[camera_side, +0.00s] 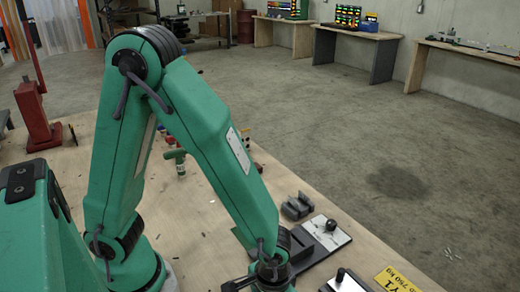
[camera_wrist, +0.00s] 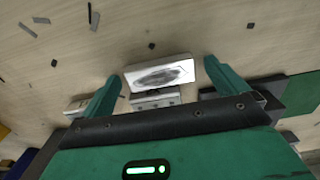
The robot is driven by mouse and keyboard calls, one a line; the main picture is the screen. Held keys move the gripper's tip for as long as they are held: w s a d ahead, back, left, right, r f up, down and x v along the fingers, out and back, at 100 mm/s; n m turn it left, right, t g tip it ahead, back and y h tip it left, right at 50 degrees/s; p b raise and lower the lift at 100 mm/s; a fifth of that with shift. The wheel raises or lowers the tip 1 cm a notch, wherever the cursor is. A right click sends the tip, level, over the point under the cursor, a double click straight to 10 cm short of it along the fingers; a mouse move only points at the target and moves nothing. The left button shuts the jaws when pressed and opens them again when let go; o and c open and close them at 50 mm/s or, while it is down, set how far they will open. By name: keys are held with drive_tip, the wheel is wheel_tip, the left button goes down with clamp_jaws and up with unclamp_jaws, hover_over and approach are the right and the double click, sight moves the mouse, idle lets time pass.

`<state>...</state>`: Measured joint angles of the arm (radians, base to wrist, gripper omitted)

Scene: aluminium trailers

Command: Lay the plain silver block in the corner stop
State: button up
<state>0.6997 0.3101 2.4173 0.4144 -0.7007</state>
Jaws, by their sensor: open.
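My gripper (camera_wrist: 164,72) is open in the wrist view, its two green fingers apart. Between the fingertips, or just beyond them, is a silver block (camera_wrist: 136,80) with a dark oval smudge or reflection on its face. I see no grip on it. A smaller pale piece with dark spots (camera_wrist: 155,97) shows just below the block, partly hidden by the gripper. In the side view my wrist reaches the bottom edge, and the fingertips and the silver block cannot be made out there. I cannot tell for sure which piece is the corner stop.
A grey notched metal block (camera_side: 297,207) and a black-and-white plate with a black knob (camera_side: 328,236) lie right of my wrist. A yellow label (camera_side: 395,281) is near the front right. Small dark scraps dot the wooden table. A green-handled item (camera_side: 178,160) stands behind my arm.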

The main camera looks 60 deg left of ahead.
drive_tip(key=c, duration=1.2)
drive_tip(key=shift+r, duration=0.15)
drive_tip(key=shift+r, duration=1)
drive_tip(key=shift+s+d+r, duration=0.1)
drive_tip(key=shift+s+r, duration=0.1)
drive_tip(key=shift+r, duration=0.4)
drive_tip(key=shift+s+d+r, duration=0.1)
drive_tip(key=shift+s+r, duration=0.05)
drive_tip(key=shift+r, duration=0.45)
drive_tip(key=s+d+r, duration=0.1)
drive_tip(key=s+r, duration=0.1)
drive_tip(key=s, duration=0.1)
drive_tip(key=s+d+r, duration=0.1)
drive_tip(key=s+r, duration=0.1)
drive_tip(key=s, duration=0.2)
drive_tip(key=s+d+r, duration=0.1)
drive_tip(key=s+r, duration=0.1)
drive_tip(key=s, duration=0.1)
drive_tip(key=shift+s+d+r, duration=0.2)
drive_tip(key=shift+w, duration=0.1)
